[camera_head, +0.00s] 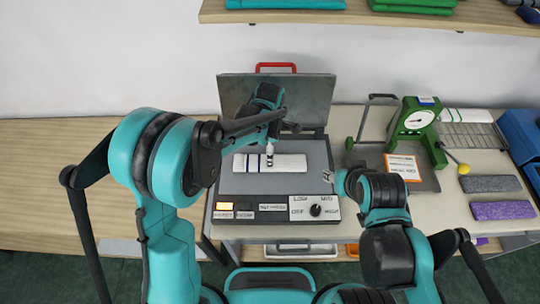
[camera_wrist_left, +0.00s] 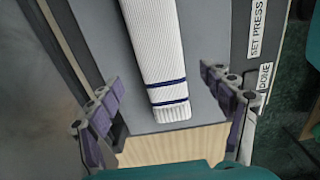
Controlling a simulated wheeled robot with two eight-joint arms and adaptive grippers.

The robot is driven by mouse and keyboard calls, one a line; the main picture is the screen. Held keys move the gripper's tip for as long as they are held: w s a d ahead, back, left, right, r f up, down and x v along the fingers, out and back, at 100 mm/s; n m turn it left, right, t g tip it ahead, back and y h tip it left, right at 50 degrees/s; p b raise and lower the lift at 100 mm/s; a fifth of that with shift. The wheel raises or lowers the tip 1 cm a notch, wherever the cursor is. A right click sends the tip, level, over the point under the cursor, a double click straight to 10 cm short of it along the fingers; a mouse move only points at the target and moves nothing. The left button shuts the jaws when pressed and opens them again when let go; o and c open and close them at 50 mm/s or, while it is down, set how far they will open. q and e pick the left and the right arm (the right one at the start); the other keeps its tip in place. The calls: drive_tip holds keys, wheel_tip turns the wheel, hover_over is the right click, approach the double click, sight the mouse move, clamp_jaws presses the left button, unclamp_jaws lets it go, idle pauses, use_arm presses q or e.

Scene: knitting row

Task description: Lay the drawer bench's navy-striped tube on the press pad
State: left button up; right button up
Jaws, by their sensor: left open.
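The white knit tube with navy stripes (camera_head: 290,163) lies flat on the grey press pad (camera_head: 312,185), its length running left to right. Its striped end is at the left in the head view. In the left wrist view the tube (camera_wrist_left: 155,45) rests on the grey pad (camera_wrist_left: 205,105), with two navy bands near its end. My left gripper (camera_head: 269,158) is above the striped end. In the wrist view its fingers (camera_wrist_left: 165,115) are spread wide on either side, with the tube apart from both. My right gripper (camera_head: 337,182) is at the press's right side; its fingers are too small to read.
The press lid (camera_head: 305,95) with its red handle (camera_head: 276,66) stands raised behind the pad. A control panel (camera_head: 315,208) lines the front. A green dial scale (camera_head: 414,120), a wire rack (camera_head: 475,135), and grey and purple pieces (camera_head: 502,209) are at right. The left table (camera_head: 50,150) is clear.

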use_arm(q)
wheel_tip(320, 180, up, 7)
drive_tip(key=p, duration=0.1)
drive_tip(key=s+a+r+m+t, duration=0.3)
drive_tip(key=s+a+r+m, duration=0.1)
drive_tip(key=s+a+m, duration=0.4)
drive_tip(key=s+a+r+m+t, duration=0.4)
drive_tip(key=s+a+m, duration=0.4)
drive_tip(key=a+m, duration=0.1)
drive_tip(key=shift+s+a+m, duration=0.35)
drive_tip(key=shift+a+m, duration=0.05)
drive_tip(key=shift+m, duration=0.1)
wheel_tip(320, 180, down, 9)
drive_tip(key=b, duration=0.8)
drive_tip(key=shift+r+b, duration=0.15)
drive_tip(key=shift+b, duration=0.2)
